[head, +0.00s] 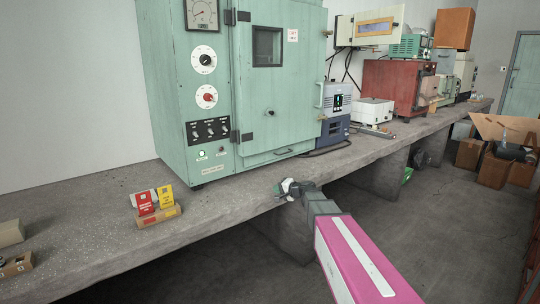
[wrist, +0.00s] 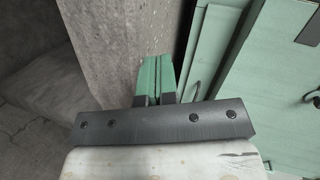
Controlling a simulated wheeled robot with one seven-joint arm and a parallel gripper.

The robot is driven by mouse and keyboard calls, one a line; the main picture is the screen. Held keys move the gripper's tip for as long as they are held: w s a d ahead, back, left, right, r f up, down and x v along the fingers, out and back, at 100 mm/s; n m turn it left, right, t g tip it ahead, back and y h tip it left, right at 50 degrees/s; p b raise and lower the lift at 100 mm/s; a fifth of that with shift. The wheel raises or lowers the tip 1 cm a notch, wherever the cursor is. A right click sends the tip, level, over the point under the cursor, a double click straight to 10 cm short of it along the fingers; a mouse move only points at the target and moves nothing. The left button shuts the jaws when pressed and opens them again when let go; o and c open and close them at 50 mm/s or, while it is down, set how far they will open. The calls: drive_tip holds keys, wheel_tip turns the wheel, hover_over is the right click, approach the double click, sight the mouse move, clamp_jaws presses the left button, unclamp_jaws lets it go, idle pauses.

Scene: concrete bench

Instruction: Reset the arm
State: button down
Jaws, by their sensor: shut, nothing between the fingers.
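My gripper (head: 282,189) is at the front edge of the concrete bench (head: 232,205), in front of the large green oven-like cabinet (head: 275,85). In the wrist view, the two green fingers of my gripper (wrist: 154,62) lie side by side, shut with nothing between them. The bench's concrete (wrist: 125,30) shows beyond the fingers, and the green cabinet (wrist: 235,75) fills the right side. My pink arm reaches in from the lower right of the head view. I cannot tell whether the fingertips touch the bench.
Red and yellow cards (head: 156,199) stand in a wooden holder on the bench, left of my gripper. A blue-grey device (head: 334,127) stands right of the cabinet. A red box-shaped machine (head: 392,86) is farther along. Cardboard boxes (head: 493,168) sit on the floor at right. Open floor lies before the bench.

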drive_tip(key=s+d+f+n+g+h, duration=0.25)
drive_tip(key=s+f, duration=0.35)
drive_tip(key=s, duration=0.3)
drive_tip(key=s+d+f+n+g+h, duration=0.2)
drive_tip(key=s+d+f+g+h, duration=0.15)
drive_tip(key=s+f, duration=0.4)
drive_tip(key=s+d+f+g+h, duration=0.1)
drive_tip(key=s+d+g+h, duration=0.1)
drive_tip(key=s+d, duration=0.2)
drive_tip(key=s+d+f+n+g+h, duration=0.1)
drive_tip(key=s+d, duration=0.4)
drive_tip(key=s, duration=0.5)
drive_tip(key=shift+s+d+g+h, duration=0.2)
drive_tip(key=shift+g+h, duration=0.3)
drive_tip(key=shift+h, duration=0.5)
drive_tip(key=shift+a+n, duration=0.1)
drive_tip(key=shift+n, duration=0.15)
